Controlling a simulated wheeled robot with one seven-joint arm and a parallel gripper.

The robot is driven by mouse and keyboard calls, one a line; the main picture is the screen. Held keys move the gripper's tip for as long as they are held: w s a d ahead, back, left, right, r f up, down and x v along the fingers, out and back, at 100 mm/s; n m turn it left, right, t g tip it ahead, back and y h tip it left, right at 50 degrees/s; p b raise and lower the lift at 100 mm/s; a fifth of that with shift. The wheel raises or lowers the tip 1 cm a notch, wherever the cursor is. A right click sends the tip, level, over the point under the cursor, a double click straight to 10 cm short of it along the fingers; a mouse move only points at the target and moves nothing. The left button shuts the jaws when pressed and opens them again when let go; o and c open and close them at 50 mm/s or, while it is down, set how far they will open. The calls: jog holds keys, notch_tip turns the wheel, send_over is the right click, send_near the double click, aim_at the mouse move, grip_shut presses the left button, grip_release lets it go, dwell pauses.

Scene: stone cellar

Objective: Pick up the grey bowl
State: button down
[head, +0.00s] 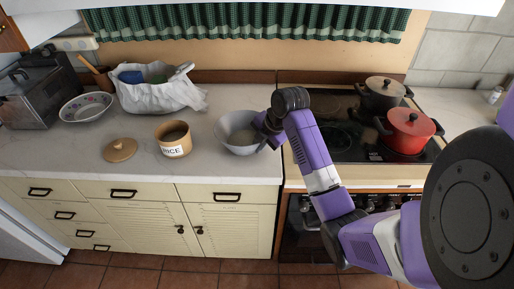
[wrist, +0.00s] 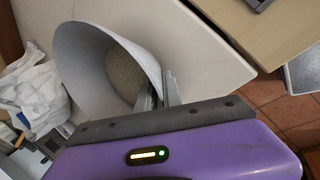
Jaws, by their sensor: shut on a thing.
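The grey bowl (head: 238,134) is on the pale worktop, near its front edge and just left of the stove, in the head view. In the wrist view the bowl (wrist: 84,62) fills the upper left, its open inside facing the camera, with a speckled grey-green bottom. My gripper (wrist: 157,94) is shut on the bowl's right wall, one finger inside and one outside. In the head view my gripper (head: 267,136) is at the bowl's right side, partly hidden by my wrist. I cannot tell whether the bowl touches the worktop.
A rice canister (head: 174,139) and its round lid (head: 120,150) are left of the bowl. A white bag (head: 160,94) and a patterned bowl (head: 86,107) stand farther back. A red pot (head: 410,128) and a dark pot (head: 381,96) sit on the stove (head: 335,137) at right.

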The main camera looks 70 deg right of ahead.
notch_tip(320, 180, up, 19)
jog(key=p, duration=0.3)
jog(key=shift+f+p, duration=0.2)
jog(key=shift+p, duration=0.2)
dwell(1.4)
